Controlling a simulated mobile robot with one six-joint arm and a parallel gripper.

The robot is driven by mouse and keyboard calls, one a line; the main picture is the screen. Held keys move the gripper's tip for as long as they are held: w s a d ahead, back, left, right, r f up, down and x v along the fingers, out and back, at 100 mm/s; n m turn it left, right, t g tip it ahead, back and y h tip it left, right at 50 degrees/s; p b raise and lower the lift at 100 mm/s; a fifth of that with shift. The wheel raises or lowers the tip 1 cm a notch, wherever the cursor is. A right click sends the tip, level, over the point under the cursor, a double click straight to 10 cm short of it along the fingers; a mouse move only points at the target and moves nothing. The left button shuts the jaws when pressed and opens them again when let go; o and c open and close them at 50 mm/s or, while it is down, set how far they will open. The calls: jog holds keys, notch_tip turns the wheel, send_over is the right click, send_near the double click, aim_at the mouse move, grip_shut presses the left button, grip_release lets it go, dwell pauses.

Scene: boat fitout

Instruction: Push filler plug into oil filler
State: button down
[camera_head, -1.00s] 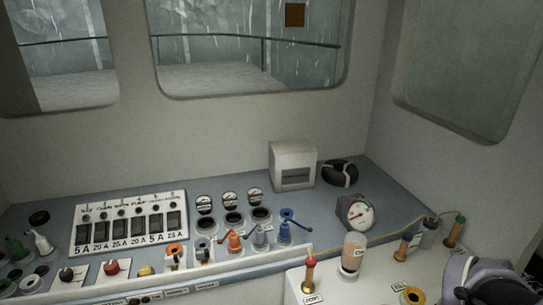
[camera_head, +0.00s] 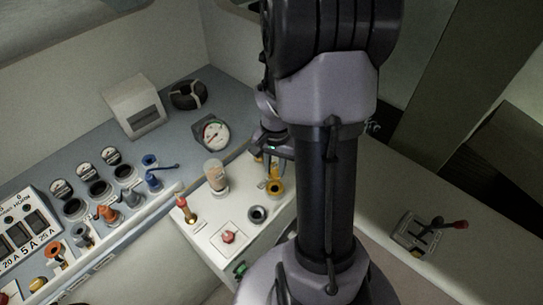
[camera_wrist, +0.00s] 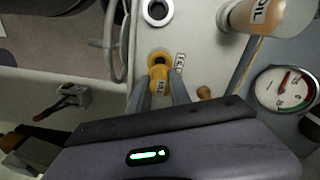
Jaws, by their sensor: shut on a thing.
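My arm hides part of that area, and the plug is hard to make out there.
An oil bottle (camera_head: 215,175) and a round gauge (camera_head: 212,133) stand left of my gripper. A dark-holed ring (camera_head: 257,214), a red button (camera_head: 228,237) and a red-topped plug (camera_head: 184,208) share the white top. A red-handled lever (camera_head: 430,235) is at right.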

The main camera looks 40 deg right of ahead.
jog(key=shift+a+f, duration=0.1)
jog(key=shift+f, duration=0.2)
jog(key=shift+d+f+b, duration=0.2)
jog(key=shift+f+b, duration=0.45)
jog(key=shift+f, duration=0.1)
jog(key=shift+f+b, duration=2.25)
jog(key=shift+f, duration=0.25)
jog(key=c, duration=1.1)
grip_release()
notch_tip(320, 180, up, 18)
jog(key=p, duration=0.2)
jog(key=shift+f+p, duration=0.25)
jog(key=shift+p, duration=0.15)
